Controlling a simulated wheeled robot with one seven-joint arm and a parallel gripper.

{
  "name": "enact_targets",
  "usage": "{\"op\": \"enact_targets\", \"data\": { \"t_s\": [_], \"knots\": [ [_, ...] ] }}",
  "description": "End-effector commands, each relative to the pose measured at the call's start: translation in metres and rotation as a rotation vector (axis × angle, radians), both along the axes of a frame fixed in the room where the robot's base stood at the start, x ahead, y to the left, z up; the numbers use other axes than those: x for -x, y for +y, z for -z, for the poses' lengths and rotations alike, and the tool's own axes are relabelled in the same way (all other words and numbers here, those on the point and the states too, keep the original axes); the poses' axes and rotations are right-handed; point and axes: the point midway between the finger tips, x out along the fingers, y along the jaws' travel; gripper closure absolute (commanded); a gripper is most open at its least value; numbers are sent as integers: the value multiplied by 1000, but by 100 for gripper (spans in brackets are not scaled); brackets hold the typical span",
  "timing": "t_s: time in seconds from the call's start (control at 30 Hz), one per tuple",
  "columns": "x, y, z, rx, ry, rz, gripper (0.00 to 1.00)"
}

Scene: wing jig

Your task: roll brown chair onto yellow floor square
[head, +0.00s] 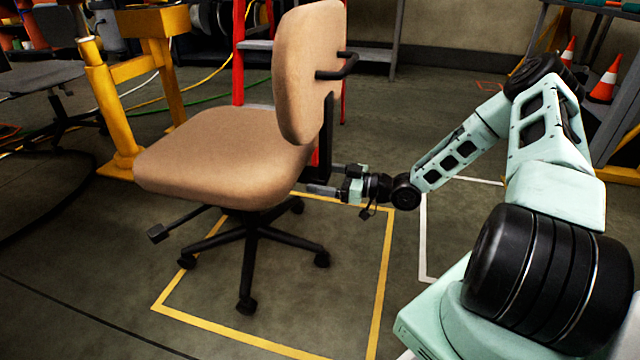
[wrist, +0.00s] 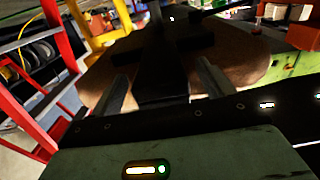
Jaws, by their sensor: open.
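The brown chair (head: 225,150) stands upright, its backrest (head: 308,70) toward my arm. Its black five-star base (head: 250,235) is over the yellow floor square (head: 378,285), an outline taped on the floor. The left caster (head: 187,261) is at the square's left line; the front caster (head: 247,306) and right caster (head: 322,259) are inside. My gripper (head: 320,190) is open at the black upright below the backrest. In the wrist view its two fingers (wrist: 162,88) stand apart on either side of the black upright (wrist: 165,60). Contact cannot be told.
A yellow stand (head: 110,100) and another chair (head: 45,80) are at the left. A red ladder frame (head: 238,60) is behind the chair. A white floor outline (head: 423,240) lies to the right. Orange cones (head: 605,80) stand at the back right. Floor in front is clear.

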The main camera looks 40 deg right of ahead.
Motion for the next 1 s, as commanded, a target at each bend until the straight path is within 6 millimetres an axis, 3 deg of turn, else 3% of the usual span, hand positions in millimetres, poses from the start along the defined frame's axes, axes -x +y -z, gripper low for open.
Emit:
{"op": "enact_targets", "data": {
  "t_s": [0.47, 0.73, 0.77, 1.0],
  "knots": [
    [-9, 6, -1, 0, 0, 1, 20],
    [-8, 6, 0, 0, 0, 0, 95],
    [-8, 6, 0, 0, 0, 0, 100],
    [-9, 7, 0, -1, 1, -1, 100]
  ]
}}
